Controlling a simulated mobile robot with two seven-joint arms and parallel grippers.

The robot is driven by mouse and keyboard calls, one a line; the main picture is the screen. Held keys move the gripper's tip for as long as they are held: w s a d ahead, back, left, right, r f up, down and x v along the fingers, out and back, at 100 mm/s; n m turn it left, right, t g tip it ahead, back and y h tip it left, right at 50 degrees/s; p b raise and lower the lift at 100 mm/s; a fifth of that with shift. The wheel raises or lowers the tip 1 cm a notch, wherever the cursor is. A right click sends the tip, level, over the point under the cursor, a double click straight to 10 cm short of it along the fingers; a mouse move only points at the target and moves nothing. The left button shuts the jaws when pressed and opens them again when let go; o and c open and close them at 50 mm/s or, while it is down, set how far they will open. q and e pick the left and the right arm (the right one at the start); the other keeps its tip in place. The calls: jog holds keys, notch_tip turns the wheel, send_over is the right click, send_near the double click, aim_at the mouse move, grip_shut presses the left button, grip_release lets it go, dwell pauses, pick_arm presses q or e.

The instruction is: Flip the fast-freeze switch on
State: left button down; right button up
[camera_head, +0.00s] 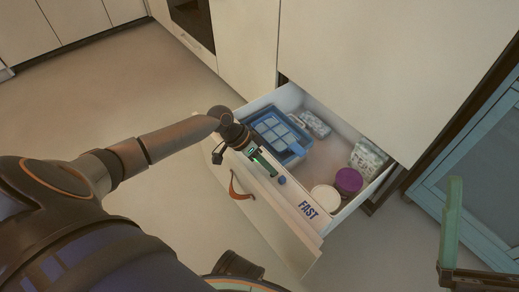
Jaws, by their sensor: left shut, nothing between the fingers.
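An open white freezer drawer (294,215) has a top front rim with the dark lettering FAST (308,209). A small round blue knob (282,180), apparently the fast-freeze switch, sits on this rim, up and left of the lettering. I cannot tell its setting. A dark strip with a green glow (266,166) lies further along the rim. My left gripper (250,150) is shut and empty over the rim by this strip, up and left of the knob. Its fingertips are small and dark, so contact is unclear. My right gripper is not in view.
The drawer holds a blue tray (275,136), bags (368,160), a purple-lidded tub (348,181) and a white-lidded tub (325,197). A brown leather pull (238,190) hangs on its front. A green-and-brown piece (452,225) stands at right. Floor at left is clear.

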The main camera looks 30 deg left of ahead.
aim_at(283, 181)
pick_arm(q)
jog(key=shift+s+d, duration=0.2)
jog(key=shift+d, duration=0.35)
jog(key=shift+s+d+r+p, duration=0.15)
jog(key=shift+d+p, duration=0.3)
jog(key=shift+p, duration=0.05)
jog(key=shift+s+d+p, duration=0.2)
jog(key=shift+d+p, duration=0.25)
jog(key=shift+d, duration=0.05)
jog(key=shift+s+d+p, duration=0.15)
jog(key=shift+d+p, duration=0.3)
jog(key=shift+s+d, duration=0.1)
jog(key=shift+d, duration=0.2)
